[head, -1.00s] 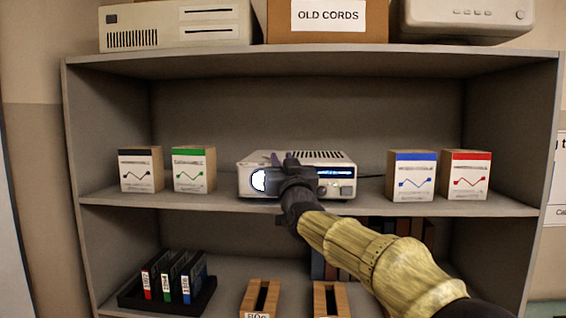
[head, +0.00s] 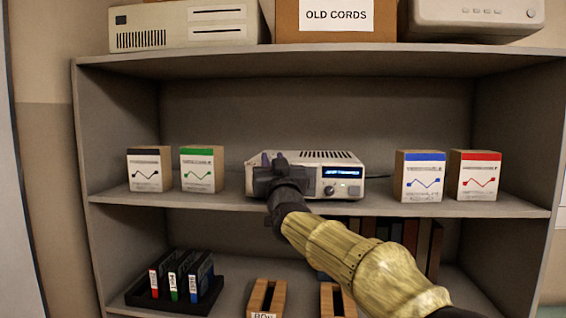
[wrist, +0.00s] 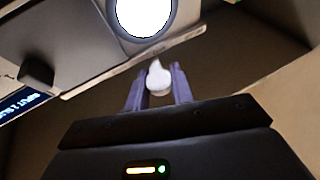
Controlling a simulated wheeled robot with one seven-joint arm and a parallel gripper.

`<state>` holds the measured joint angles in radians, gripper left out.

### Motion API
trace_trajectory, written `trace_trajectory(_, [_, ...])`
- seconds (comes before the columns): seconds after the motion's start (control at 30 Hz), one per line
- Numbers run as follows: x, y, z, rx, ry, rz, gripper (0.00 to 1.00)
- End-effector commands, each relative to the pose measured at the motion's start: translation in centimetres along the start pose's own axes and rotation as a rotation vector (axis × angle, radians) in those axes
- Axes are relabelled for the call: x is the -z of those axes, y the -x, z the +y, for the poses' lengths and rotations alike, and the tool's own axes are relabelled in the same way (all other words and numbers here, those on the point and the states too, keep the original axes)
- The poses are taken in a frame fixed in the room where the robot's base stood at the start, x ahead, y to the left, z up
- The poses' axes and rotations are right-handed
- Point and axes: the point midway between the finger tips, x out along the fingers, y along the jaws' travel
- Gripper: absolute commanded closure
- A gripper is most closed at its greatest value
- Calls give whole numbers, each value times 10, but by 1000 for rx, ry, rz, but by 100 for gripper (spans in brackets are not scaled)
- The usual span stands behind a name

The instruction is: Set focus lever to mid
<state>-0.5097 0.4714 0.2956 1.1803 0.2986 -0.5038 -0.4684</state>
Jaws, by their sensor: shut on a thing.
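A white projector (head: 325,157) sits on the middle shelf, with a lit blue display (head: 343,173) on its front. Its bright round lens (wrist: 145,14) shows at the top of the wrist view and is hidden behind my gripper in the head view. My gripper (head: 273,160) is at the left part of the projector's front. In the wrist view, my gripper (wrist: 158,85) has its two purple fingers shut on a small white focus lever (wrist: 158,76) below the lens. The lever is hidden in the head view, and its setting marks cannot be seen.
Boxes with black (head: 150,170) and green (head: 201,170) bands stand left of the projector. Boxes with blue (head: 420,176) and red (head: 474,176) bands stand right. The upper shelf board (head: 320,58) is above; a black tray (head: 140,295) with cartridges is below.

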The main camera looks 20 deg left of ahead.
Motion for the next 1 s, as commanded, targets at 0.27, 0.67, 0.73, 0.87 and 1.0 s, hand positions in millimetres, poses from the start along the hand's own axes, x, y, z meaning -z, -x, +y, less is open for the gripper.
trace_trajectory(0.27, [1, -3, -17, 5, -4, 2, 100])
trace_trajectory(0.67, [0, -4, -20, 8, -5, 1, 100])
trace_trajectory(0.73, [0, -4, -21, 8, -5, 0, 100])
trace_trajectory(0.87, [-1, -4, -20, 7, -4, 0, 56])
trace_trajectory(1.0, [-1, -4, -17, 3, -2, 0, 56])
